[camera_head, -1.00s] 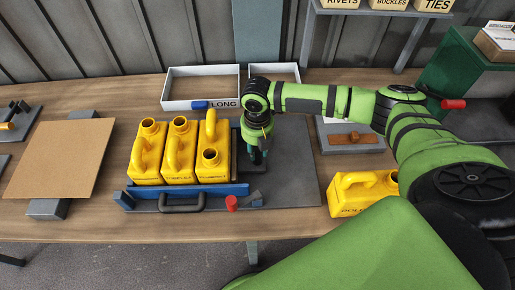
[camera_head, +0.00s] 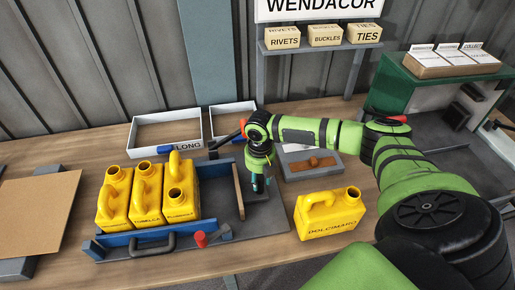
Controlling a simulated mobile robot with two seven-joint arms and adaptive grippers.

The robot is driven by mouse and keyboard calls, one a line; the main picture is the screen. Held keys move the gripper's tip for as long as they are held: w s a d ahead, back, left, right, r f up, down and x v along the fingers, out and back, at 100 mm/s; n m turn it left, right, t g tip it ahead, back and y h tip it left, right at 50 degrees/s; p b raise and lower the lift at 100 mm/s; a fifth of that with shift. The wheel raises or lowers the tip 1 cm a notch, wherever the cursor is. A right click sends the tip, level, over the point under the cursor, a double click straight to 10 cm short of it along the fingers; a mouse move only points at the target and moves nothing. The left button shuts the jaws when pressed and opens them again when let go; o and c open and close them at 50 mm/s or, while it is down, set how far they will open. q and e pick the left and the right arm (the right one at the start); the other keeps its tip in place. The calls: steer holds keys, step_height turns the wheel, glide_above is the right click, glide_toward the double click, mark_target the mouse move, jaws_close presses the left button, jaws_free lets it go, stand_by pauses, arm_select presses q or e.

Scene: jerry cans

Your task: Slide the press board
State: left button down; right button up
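The press board (camera_head: 239,190) appears to be the upright brown wooden panel in the grey fixture. It stands right of three yellow jerry cans (camera_head: 147,195), with a gap between it and the nearest can. The cans stand in a row behind a blue front rail (camera_head: 150,237). My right gripper (camera_head: 257,187) points down just right of the board, close to it. Whether it touches the board, and how far its fingers are apart, I cannot tell. My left gripper is out of view.
A red knob (camera_head: 200,239) and a dark handle (camera_head: 153,245) are at the fixture's front. A yellow can (camera_head: 330,213) stands to the right on the wooden table. A white tray (camera_head: 166,131) is behind the cans. A brown sheet (camera_head: 40,215) lies at left.

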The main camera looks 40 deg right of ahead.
steer(key=shift+r, duration=0.3)
step_height(320, 180, up, 11)
steer(key=shift+r, duration=0.2)
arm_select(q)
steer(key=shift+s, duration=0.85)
